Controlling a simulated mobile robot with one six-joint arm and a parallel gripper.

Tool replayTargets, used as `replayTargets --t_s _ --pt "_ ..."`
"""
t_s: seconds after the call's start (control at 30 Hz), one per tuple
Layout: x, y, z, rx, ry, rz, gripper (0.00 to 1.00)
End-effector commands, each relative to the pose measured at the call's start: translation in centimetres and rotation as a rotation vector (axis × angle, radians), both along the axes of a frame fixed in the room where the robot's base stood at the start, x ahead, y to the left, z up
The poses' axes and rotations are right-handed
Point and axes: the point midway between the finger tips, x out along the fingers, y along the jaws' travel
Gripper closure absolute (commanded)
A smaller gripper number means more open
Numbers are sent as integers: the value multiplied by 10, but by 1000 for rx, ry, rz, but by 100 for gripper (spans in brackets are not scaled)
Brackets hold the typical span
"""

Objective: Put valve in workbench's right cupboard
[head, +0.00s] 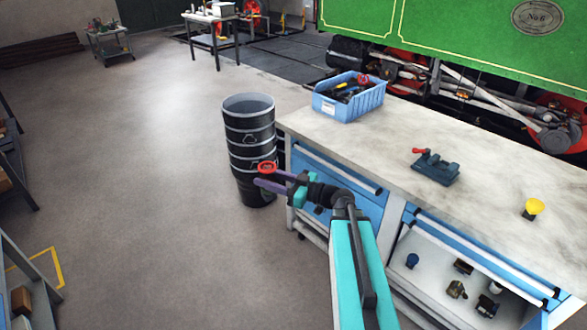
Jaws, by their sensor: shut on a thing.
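My gripper (268,183) is shut on the valve, whose red ring-shaped handwheel (267,167) shows above the purple fingers. The rest of the valve is hidden or too small to make out. The gripper is in front of the black drum in the picture, left of the workbench (310,125). The workbench's right cupboard (419,243) is at the lower right, under a blue drawer front. Its front looks open, and several small parts lie inside, among them a blue one (412,261) and a dark one (463,267). My arm hides part of the bench front.
A blue bin (330,107) holding tools and a red ring stands at the worktop's far end. A dark blue vise (435,167) and a yellow-topped object (534,208) are also on top. The black drum (250,140) stands beside the bench.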

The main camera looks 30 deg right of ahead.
Motion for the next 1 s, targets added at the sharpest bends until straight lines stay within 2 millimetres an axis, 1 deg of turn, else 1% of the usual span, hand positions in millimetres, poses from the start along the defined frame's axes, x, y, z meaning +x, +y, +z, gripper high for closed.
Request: replayTargets --t_s 0.03,0.1,0.2,0.3,0.4,0.57,1.0 --pt "-3 18 0 4 0 38 100" --pt "-8 39 -1 6 3 88 100" --pt "-15 65 -3 7 9 153 100" --pt "-21 85 -4 7 12 203 100" --pt "-26 98 -5 9 15 237 100" --pt "-28 106 -5 9 16 258 100" --pt "-28 106 -5 8 15 257 100"
